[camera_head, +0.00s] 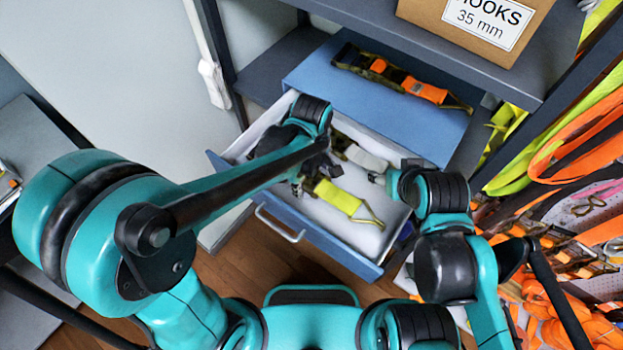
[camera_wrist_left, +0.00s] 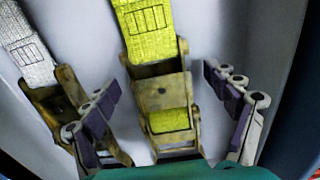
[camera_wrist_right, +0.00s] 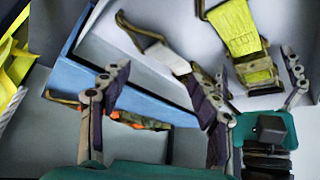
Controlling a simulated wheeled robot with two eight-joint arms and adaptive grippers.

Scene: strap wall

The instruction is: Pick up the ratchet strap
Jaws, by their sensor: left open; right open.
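A yellow ratchet strap (camera_head: 338,197) with a worn brass-coloured buckle lies in the open drawer. My left gripper (camera_head: 312,163) is open and reaches down into the drawer. In the left wrist view its fingers (camera_wrist_left: 162,85) stand on either side of the yellow strap's buckle (camera_wrist_left: 160,92), apart from it. A grey-white ratchet strap (camera_head: 366,158) lies beside it; it also shows in the left wrist view (camera_wrist_left: 28,58). My right gripper (camera_head: 384,179) is open at the drawer's right side. In the right wrist view nothing is between its fingers (camera_wrist_right: 157,80).
An orange ratchet strap (camera_head: 425,91) lies on the blue cabinet top (camera_head: 330,83) behind the drawer. The drawer's blue front (camera_head: 333,252) and walls surround the straps. A cardboard box (camera_head: 430,12) sits on the shelf above. Orange and yellow straps (camera_head: 580,130) hang at right.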

